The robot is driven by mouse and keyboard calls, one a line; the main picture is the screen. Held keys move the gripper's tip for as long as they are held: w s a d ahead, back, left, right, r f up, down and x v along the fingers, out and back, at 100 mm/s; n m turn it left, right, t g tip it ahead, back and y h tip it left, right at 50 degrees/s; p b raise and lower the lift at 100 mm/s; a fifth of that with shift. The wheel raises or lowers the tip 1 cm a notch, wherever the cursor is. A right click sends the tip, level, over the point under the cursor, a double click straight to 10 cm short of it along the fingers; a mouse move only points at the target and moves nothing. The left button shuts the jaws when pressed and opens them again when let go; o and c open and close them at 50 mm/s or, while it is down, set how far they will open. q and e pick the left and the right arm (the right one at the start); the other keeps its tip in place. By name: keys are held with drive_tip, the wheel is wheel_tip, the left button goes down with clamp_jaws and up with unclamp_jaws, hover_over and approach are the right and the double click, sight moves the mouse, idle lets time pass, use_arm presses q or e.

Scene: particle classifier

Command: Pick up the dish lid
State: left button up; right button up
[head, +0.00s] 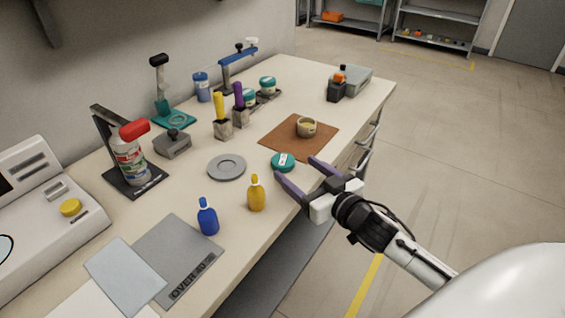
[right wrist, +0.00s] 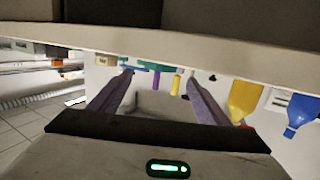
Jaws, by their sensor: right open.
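A small teal round lid (head: 284,161) with a white label lies flat near the table's front edge; I take it to be the dish lid. A small open dish (head: 306,128) with yellowish contents sits on a brown mat behind it. My right gripper (head: 297,169) is open and empty, its fingers pointing toward the lid at the table edge. In the right wrist view, something teal (right wrist: 155,66) shows between and beyond the open fingers (right wrist: 158,79). Whether a finger touches the lid is unclear. My left gripper is not in view.
A yellow bottle (head: 256,193) and a blue bottle (head: 208,217) stand left of my right gripper. A grey disc (head: 227,167) lies left of the lid. The brown mat (head: 280,141) is otherwise bare. The table's front edge is close to the gripper.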

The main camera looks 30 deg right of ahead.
sight(283, 160)
drive_tip(key=w, duration=0.2)
drive_tip(key=w+f, duration=0.1)
drive_tip(key=w, duration=0.1)
drive_tip(key=shift+w+a, duration=0.1)
drive_tip(key=shift+w, duration=0.25)
drive_tip(key=c, duration=1.2)
